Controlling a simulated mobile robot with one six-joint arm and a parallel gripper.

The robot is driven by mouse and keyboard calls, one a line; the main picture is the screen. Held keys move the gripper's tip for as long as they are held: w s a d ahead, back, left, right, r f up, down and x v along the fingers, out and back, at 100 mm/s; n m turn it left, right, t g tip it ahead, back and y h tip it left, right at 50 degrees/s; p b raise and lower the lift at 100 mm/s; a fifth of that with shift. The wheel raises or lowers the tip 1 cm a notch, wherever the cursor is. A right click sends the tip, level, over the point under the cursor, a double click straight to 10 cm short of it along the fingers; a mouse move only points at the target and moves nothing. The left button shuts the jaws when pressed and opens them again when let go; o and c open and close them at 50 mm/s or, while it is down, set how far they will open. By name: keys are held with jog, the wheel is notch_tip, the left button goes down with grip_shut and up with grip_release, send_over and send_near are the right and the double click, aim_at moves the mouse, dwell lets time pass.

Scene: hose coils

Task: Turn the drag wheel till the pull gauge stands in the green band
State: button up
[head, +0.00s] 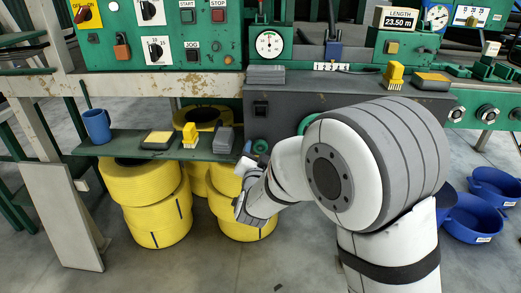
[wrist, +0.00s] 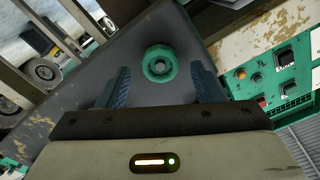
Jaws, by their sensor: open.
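A green round wheel (wrist: 160,63) with a hollow centre sits on a dark grey panel in the wrist view. My gripper (wrist: 160,74) is open, with one blue finger on each side of the wheel in the picture and a visible gap to it. In the head view my gripper (head: 246,165) is beside a green wheel (head: 260,147) low on the grey housing, partly covering the view of it. A white round dial (head: 269,44), which looks like the pull gauge, stands above on a green mount.
A green shelf (head: 110,143) at the left holds a blue mug (head: 97,125), a yellow-topped pad (head: 158,139) and a yellow brush (head: 190,134). Yellow hose coils (head: 150,190) stand below it. Blue bowls (head: 470,220) lie on the floor at right. My arm hides part of the housing (head: 350,97).

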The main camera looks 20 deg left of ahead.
jog(key=shift+x, duration=0.95)
jog(key=shift+c, duration=0.4)
jog(key=c, duration=0.9)
